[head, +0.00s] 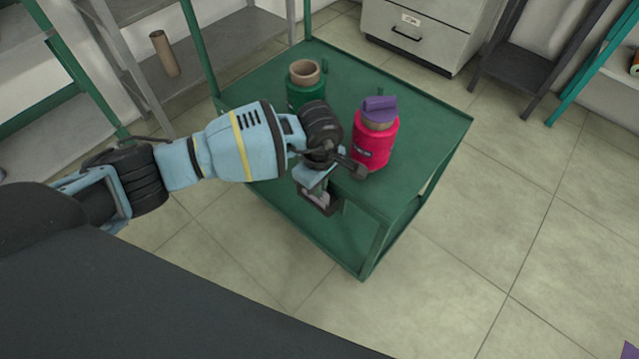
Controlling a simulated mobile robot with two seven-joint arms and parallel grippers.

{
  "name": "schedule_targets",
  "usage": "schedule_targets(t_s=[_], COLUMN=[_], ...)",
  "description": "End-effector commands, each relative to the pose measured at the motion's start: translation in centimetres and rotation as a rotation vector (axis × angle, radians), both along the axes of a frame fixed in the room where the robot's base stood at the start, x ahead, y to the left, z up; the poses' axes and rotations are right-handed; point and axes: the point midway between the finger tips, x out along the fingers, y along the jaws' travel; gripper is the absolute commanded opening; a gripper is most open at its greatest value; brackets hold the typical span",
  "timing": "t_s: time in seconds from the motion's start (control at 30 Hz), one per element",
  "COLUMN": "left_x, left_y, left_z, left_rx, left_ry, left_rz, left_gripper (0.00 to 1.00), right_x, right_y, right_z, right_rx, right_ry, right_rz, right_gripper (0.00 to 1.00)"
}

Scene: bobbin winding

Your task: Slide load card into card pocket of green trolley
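The green trolley (425,125) stands in the middle of the head view, with a flat top and an open lower part. My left gripper (319,190) reaches in from the left and points down at the trolley's near edge. A small dark frame with a pale grey face (318,201) shows right at the fingers, against the trolley's near side. I cannot tell whether this is the card pocket, the load card or part of the gripper. The fingers are small and partly covered by the wrist, so their opening is unclear. My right gripper is not in view.
A green bobbin (303,86) and a pink bobbin (374,137) with a purple piece (380,107) on top stand on the trolley, close to my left wrist. A brown tube (165,54) stands on a grey shelf. A drawer cabinet (425,32) stands behind.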

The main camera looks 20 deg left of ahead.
Motion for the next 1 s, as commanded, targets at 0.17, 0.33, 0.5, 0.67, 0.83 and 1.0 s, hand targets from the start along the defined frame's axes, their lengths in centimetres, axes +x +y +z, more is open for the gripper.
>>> schedule_targets(t_s=[0.17,0.33,0.5,0.67,0.83,1.0], left_x=[0.03,0.02,0.02,0.01,0.01,0.01], left_y=[0.01,0.0,-0.01,0.0,-0.01,-0.01], left_z=[0.03,0.03,0.03,0.03,0.02,0.02], left_rx=[0.0,0.0,0.0,0.0,0.0,0.0], left_ry=[-0.001,-0.001,0.0,0.0,0.0,0.0], left_rz=[0.0,0.0,0.0,0.0,0.0,0.0], left_gripper=[0.0,0.06,0.28,0.3,0.3,0.3], right_x=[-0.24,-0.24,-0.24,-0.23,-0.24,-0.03], right_y=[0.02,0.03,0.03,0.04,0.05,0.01], right_z=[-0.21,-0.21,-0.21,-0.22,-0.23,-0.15], right_rx=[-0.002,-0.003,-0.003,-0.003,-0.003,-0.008], right_ry=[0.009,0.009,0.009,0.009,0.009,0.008], right_rz=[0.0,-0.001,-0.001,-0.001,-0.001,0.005], right_gripper=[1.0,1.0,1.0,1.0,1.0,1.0])
